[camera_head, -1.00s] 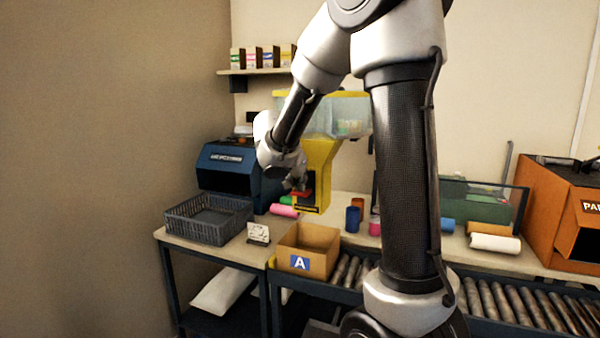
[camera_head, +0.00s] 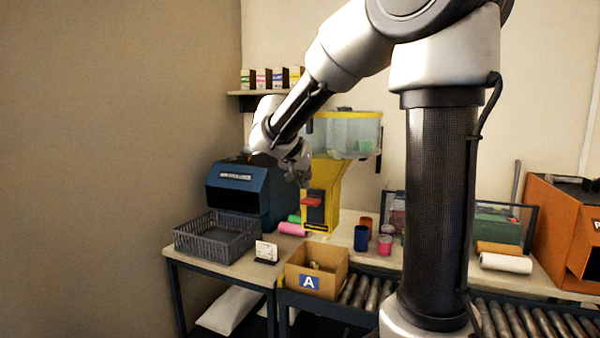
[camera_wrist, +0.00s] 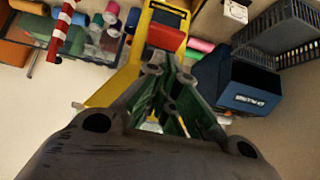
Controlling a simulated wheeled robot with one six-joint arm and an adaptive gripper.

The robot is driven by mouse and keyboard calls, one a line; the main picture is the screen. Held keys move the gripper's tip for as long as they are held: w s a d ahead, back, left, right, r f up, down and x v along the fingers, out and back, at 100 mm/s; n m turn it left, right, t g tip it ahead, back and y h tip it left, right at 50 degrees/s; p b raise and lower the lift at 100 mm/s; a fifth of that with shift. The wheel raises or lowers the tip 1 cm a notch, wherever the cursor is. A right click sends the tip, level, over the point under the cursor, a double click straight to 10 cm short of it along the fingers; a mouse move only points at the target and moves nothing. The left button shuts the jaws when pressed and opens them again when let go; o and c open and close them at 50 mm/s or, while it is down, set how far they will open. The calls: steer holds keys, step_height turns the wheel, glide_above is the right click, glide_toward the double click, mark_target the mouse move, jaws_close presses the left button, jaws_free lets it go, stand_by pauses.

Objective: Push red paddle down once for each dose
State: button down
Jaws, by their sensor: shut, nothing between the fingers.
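The yellow dispenser (camera_head: 325,183) stands on the bench with a clear hopper (camera_head: 345,134) on top. Its red paddle (camera_head: 312,202) sticks out of the dark front panel. The paddle also shows in the wrist view (camera_wrist: 166,37), just beyond my fingertips. My gripper (camera_head: 304,180) is shut and empty, a little above the paddle and apart from it. The open carton marked A (camera_head: 336,284) stands below and in front of the dispenser, with a few small pale pieces inside. A small white card (camera_head: 266,250) stands left of the carton; its marks are too small to read.
A grey crate (camera_head: 200,246) and a blue machine (camera_head: 236,190) stand at left. A pink roll (camera_head: 292,229) lies by the dispenser's foot. Rollers (camera_head: 368,293) run right from the carton. An orange machine (camera_head: 560,225) stands far right.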

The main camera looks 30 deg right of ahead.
steer(key=v, duration=0.3)
steer(key=shift+s+a+r, duration=0.2)
steer(key=shift+r, duration=0.1)
stand_by(0.6)
steer(key=s+a+f+n+y, duration=0.1)
steer(key=s+f+n+y, duration=0.1)
steer(key=s, duration=0.7)
steer(key=s+a+f+n+y, duration=0.1)
steer(key=s+f+n+y, duration=0.1)
steer(key=s+n, duration=0.3)
steer(key=s+a+f+n+g+y, duration=0.1)
steer(key=s+f+n+y, duration=0.2)
steer(key=s, duration=1)
steer(key=shift+f, duration=0.6)
